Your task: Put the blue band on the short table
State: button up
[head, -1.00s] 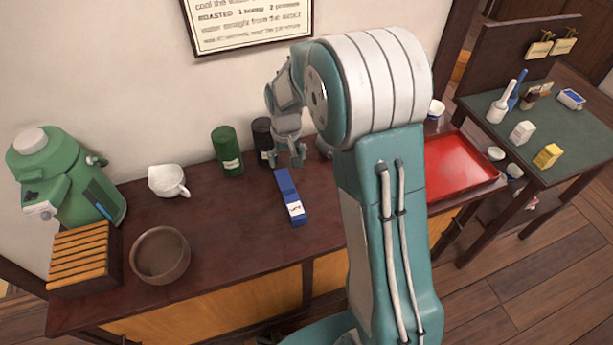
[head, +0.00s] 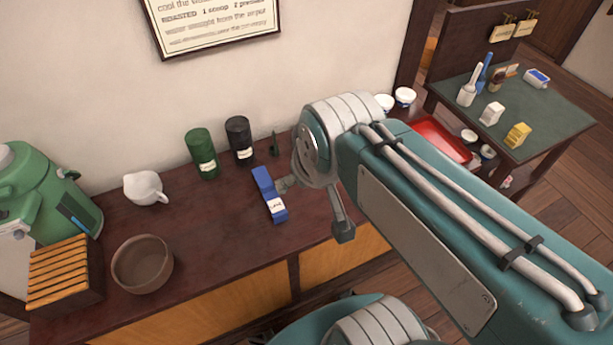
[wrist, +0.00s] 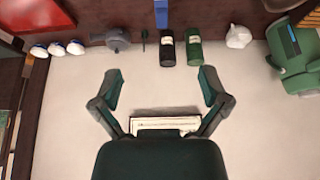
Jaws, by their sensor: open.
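The blue band (head: 267,197), a long blue strip with a white label at its near end, lies on the dark wooden counter (head: 215,235). Its end shows at the top middle of the wrist view (wrist: 161,13). My gripper (wrist: 162,88) is open, with nothing between its spread fingers. In the head view my gripper is mostly hidden by my arm; a small grey part of it shows close to the band's right side, and I cannot tell if they touch. A lower table with a green top (head: 556,115) stands at the right; some small items are on it.
A green canister (head: 202,155) and a black canister (head: 240,142) stand behind the band. A white pitcher (head: 146,188), a brown bowl (head: 142,264), a slatted box (head: 62,275) and a green dispenser (head: 40,190) are left. A red tray (head: 441,138) lies right.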

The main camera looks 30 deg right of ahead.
jog(key=shift+s, duration=0.85)
jog(key=shift+c, duration=0.2)
jog(key=g, duration=0.5)
send_over(268, 186)
notch_tip(268, 186, down, 22)
jog(key=f, duration=0.6)
jog(key=shift+w+d+f, duration=0.1)
jog(key=shift+d+f, duration=0.1)
jog(key=shift+d, duration=0.05)
jog(key=f, duration=0.5)
jog(key=shift+a+f, duration=0.1)
jog(key=shift+a, duration=0.2)
jog(key=c, duration=0.7)
